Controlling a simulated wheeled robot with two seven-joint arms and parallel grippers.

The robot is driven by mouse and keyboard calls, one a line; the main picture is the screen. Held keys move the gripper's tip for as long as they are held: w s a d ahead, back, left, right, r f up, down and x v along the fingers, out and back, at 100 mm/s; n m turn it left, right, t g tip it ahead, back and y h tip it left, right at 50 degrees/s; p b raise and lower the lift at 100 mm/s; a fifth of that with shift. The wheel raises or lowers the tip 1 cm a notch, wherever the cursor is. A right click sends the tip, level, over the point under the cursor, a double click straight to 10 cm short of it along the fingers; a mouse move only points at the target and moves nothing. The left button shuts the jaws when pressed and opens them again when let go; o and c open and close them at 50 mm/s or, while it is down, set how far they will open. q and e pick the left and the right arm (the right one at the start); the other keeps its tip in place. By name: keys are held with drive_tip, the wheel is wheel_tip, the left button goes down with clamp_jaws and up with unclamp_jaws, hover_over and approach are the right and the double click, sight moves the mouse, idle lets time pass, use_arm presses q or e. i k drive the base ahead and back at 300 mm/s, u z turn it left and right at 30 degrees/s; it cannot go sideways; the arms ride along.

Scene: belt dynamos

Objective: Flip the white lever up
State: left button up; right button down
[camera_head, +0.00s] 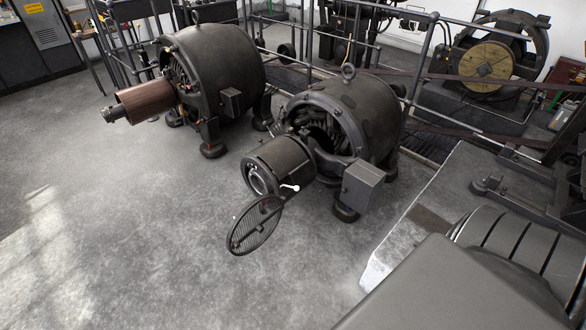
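A small white lever (290,187) sits at the front end of the nearer dark dynamo (346,112), beside the open round end of its cylinder (278,166). It points to the right and lies close to level. A round mesh cover (255,225) hangs open just below and in front of it. Neither of my grippers is in view, so nothing of mine shows near the lever.
A second dynamo (215,70) with a brown copper-coloured cylinder (146,100) stands at the left. Railings (310,50) run behind both machines. A grey block (440,290) fills the lower right. The concrete floor (130,220) at left and front is clear.

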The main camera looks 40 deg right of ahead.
sight(295, 188)
drive_tip(key=z, duration=0.15)
drive_tip(key=i, duration=0.9)
drive_tip(key=z, duration=0.15)
